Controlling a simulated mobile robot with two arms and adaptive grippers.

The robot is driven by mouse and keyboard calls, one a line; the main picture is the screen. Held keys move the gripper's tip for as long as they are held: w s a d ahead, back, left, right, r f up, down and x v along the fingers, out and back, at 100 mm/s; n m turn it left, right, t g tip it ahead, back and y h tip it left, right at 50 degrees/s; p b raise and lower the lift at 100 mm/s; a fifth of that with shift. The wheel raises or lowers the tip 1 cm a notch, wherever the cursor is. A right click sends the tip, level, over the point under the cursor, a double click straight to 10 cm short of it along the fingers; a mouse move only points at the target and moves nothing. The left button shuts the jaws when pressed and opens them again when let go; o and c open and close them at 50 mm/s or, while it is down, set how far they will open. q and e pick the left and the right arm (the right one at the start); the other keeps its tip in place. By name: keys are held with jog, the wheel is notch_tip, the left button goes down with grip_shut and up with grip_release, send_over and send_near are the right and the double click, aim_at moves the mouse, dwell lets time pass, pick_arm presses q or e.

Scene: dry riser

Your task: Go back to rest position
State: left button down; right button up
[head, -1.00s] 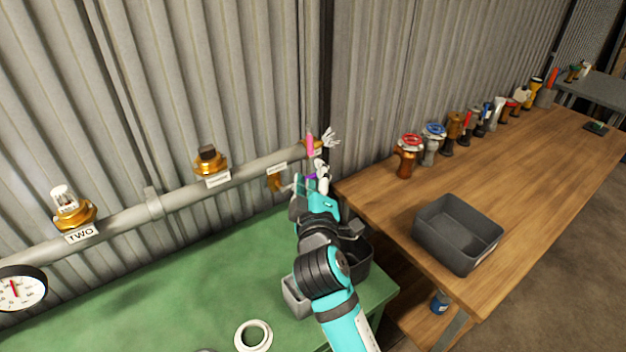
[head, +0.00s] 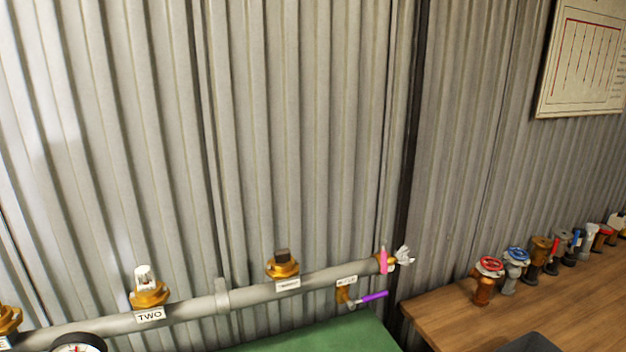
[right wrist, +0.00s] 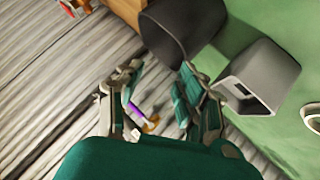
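My right gripper (right wrist: 158,78) shows in the right wrist view with its two fingers spread apart and nothing held between them. A purple-handled brass valve (right wrist: 140,112) appears behind the gap between the fingers, apart from them. In the head view the same valve (head: 370,297) hangs under the right end of the grey pipe (head: 245,298). Neither of my grippers is in the head view. My left gripper shows in no view.
A dark bin (right wrist: 210,18) and a light grey box (right wrist: 262,75) stand close to the right gripper, over the green bench (right wrist: 255,125). A wooden table (head: 445,310) with several valves, including a red-wheeled one (head: 487,280), lies at right. Corrugated wall (head: 310,130) stands behind the pipe.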

jog(key=s+f+m+g+y, duration=0.1)
jog(key=s+f+g, duration=0.2)
jog(key=s, duration=0.4)
jog(key=s+d+f+m+g+y, duration=0.1)
jog(key=s+f+g, duration=0.15)
jog(key=s, duration=0.45)
jog(key=s+f+m+g+y, duration=0.1)
jog(key=s+f+g, duration=0.1)
jog(key=s+f, duration=0.35)
jog(key=s+f+g, duration=0.2)
jog(key=s+f, duration=0.1)
jog(key=f, duration=2.3)
jog(key=s+d+f, duration=0.3)
jog(key=s+f, duration=1.1)
jog(key=s, duration=0.2)
jog(key=shift+f+n+g, duration=0.3)
jog(key=shift+f+g, duration=0.05)
jog(key=shift+f, duration=0.05)
jog(key=shift+s, duration=0.15)
